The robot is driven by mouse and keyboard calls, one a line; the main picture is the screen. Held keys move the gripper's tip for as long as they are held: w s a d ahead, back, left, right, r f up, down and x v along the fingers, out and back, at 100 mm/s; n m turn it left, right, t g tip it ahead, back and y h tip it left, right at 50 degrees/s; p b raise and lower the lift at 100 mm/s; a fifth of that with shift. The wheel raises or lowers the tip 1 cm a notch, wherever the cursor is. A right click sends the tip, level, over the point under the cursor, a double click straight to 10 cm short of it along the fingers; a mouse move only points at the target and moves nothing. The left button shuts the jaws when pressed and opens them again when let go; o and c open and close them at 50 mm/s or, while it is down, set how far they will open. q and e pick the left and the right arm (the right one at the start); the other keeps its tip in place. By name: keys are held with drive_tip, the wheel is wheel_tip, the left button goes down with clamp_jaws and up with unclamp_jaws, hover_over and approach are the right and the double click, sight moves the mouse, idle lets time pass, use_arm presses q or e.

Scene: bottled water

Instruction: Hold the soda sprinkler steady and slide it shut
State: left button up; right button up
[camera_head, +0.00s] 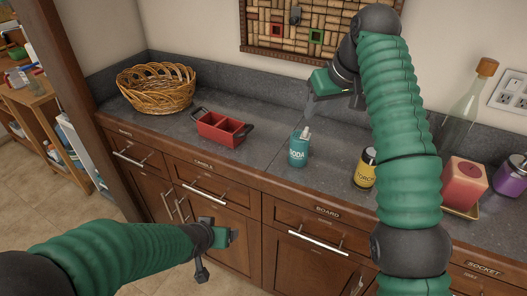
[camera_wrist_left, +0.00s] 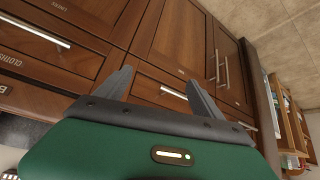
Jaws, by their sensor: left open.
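The soda sprinkler (camera_head: 298,151) is a teal bottle with a pale nozzle on top and the word SODA on its side. It stands upright on the grey counter, right of the red caddy. My right gripper (camera_head: 313,103) hangs in the air above and behind it, apart from it; its finger opening is unclear. My left gripper (camera_head: 217,243) is open and empty in front of the cabinet doors, below the counter edge. The sprinkler is not in that view.
A red caddy (camera_head: 221,128) and a wicker basket (camera_head: 157,88) stand left on the counter. A yellow shaker (camera_head: 366,168), a red candle (camera_head: 464,184), a purple jar (camera_head: 510,175) and a corked bottle (camera_head: 463,115) stand right. Bare counter (camera_head: 268,121) surrounds the sprinkler.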

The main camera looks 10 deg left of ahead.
sight(300, 148)
use_arm(q)
drive_tip(key=w+d+r+t+h, duration=0.1)
drive_tip(key=w+d+r+t, duration=0.1)
drive_tip(key=w+r, duration=0.1)
drive_tip(key=w+d+r+t+h, duration=0.2)
drive_tip(key=w+r, duration=0.2)
drive_tip(key=w, duration=0.2)
drive_tip(key=w+d+r+t+h, duration=0.1)
drive_tip(key=w+d+r+t, duration=0.1)
drive_tip(key=w+r, duration=0.2)
drive_tip(key=shift+w+d+t, duration=0.35)
drive_tip(key=shift+w+t, duration=0.05)
drive_tip(key=w+d+m+g+h, duration=0.1)
drive_tip(key=w+d+m+h, duration=0.2)
drive_tip(key=d, duration=0.1)
drive_tip(key=w+d+r+m+h, duration=0.1)
drive_tip(key=w+d+m+h, duration=0.2)
drive_tip(key=d+m, duration=0.1)
drive_tip(key=w+d+m+g+h, duration=0.1)
drive_tip(key=w+d+m+h, duration=0.2)
drive_tip(key=d, duration=0.2)
drive_tip(key=shift+w+d+r+m+g+h, duration=0.15)
drive_tip(key=shift+w+r+m+g+h, duration=0.15)
drive_tip(key=shift+w+r, duration=0.1)
drive_tip(key=shift+c, duration=0.5)
drive_tip(key=c, duration=1.5)
drive_tip(key=shift+o, duration=0.2)
